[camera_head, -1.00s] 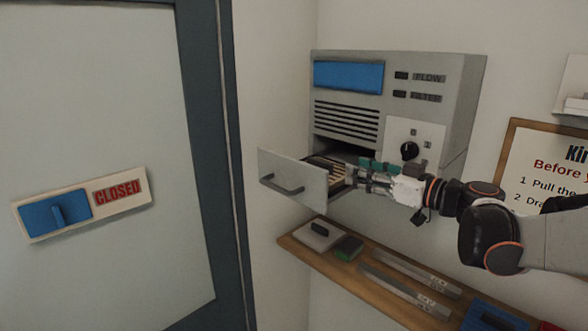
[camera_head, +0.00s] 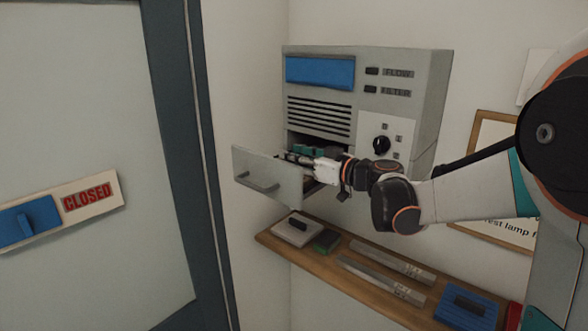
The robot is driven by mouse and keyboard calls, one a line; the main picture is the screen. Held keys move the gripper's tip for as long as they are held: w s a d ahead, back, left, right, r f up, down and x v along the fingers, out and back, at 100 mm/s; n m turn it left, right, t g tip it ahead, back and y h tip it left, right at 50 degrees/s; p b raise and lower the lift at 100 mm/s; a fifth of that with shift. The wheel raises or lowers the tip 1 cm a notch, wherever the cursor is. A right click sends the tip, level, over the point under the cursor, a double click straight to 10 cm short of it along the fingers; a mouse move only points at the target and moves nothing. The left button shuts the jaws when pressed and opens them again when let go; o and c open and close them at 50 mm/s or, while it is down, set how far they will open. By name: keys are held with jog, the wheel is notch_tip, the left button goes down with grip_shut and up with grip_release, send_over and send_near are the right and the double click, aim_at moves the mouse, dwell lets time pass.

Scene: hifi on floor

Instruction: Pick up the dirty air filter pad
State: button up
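The wall unit (camera_head: 432,110) has its drawer (camera_head: 265,180) pulled out at the lower left. My gripper (camera_head: 291,157) reaches into the open drawer from the right, behind the drawer front. A brown ribbed pad lay in this drawer in the earlier view; now my gripper and the drawer front hide nearly all of it. I cannot tell whether the fingers touch the pad or whether they are open or shut.
A wooden shelf (camera_head: 270,238) below holds a pale plate with a dark handle (camera_head: 296,231), a green block (camera_head: 326,240), two grey bars (camera_head: 392,262) and a blue pad (camera_head: 467,306). A door with a CLOSED sign (camera_head: 90,196) is left. A framed notice is partly behind my arm.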

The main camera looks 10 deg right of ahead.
jog(key=shift+w+a, duration=0.15)
jog(key=shift+w, duration=0.1)
jog(key=shift+s, duration=0.1)
grip_shut()
jog(key=shift+r, duration=0.1)
